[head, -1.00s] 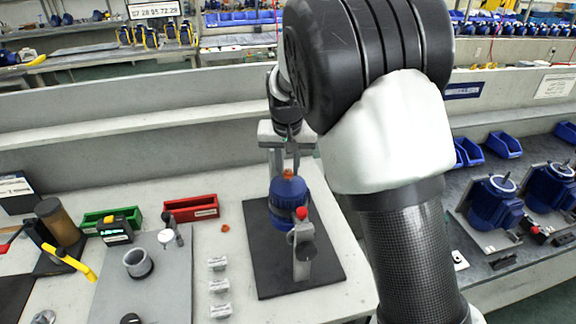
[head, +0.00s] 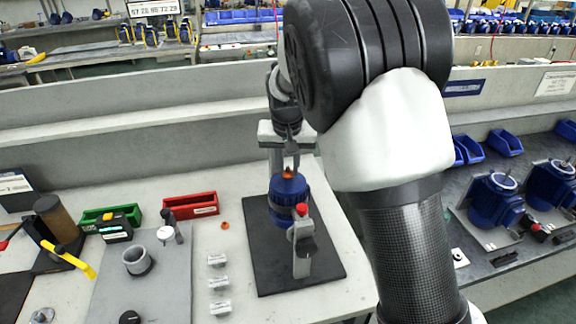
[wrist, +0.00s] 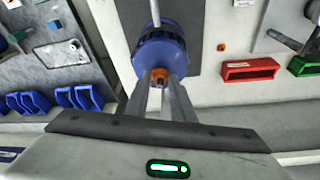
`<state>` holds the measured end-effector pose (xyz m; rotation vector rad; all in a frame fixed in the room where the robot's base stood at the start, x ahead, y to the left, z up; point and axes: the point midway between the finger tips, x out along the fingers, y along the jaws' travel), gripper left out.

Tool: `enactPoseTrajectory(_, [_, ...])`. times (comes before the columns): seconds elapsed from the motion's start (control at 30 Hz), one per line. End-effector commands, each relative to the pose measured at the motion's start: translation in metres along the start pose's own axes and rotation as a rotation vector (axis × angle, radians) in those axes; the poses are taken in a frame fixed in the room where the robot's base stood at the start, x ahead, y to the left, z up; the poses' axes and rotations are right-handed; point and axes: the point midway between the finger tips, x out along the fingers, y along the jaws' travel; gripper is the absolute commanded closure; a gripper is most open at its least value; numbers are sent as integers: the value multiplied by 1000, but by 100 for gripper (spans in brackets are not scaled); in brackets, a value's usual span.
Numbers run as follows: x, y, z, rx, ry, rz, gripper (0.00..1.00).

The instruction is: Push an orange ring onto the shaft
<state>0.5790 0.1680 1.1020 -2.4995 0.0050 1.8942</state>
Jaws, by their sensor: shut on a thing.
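The blue motor-pump unit (head: 287,205) stands upright on a dark base plate (head: 262,270). My gripper (head: 287,165) is above it, fingers pointing down. The fingers are shut on an orange ring (head: 288,173), right at the top of the blue housing. In the wrist view the ring (wrist: 160,76) sits between the fingertips, over the blue unit (wrist: 160,45). A second orange ring (head: 225,226) lies loose on the table.
A red-topped post (head: 302,230) stands close in front of the blue unit. A red bin (head: 190,206) and a green bin (head: 108,215) are to the left. Small labelled blocks (head: 219,283) lie left of the plate. More blue motors (head: 494,200) stand on the right bench.

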Motion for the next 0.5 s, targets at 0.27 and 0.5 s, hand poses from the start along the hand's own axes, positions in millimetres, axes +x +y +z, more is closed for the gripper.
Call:
enactPoseTrajectory(0.27, [5,0,2,0,-2,1,91])
enactPoseTrajectory(0.5, [8,0,3,0,-3,1,91])
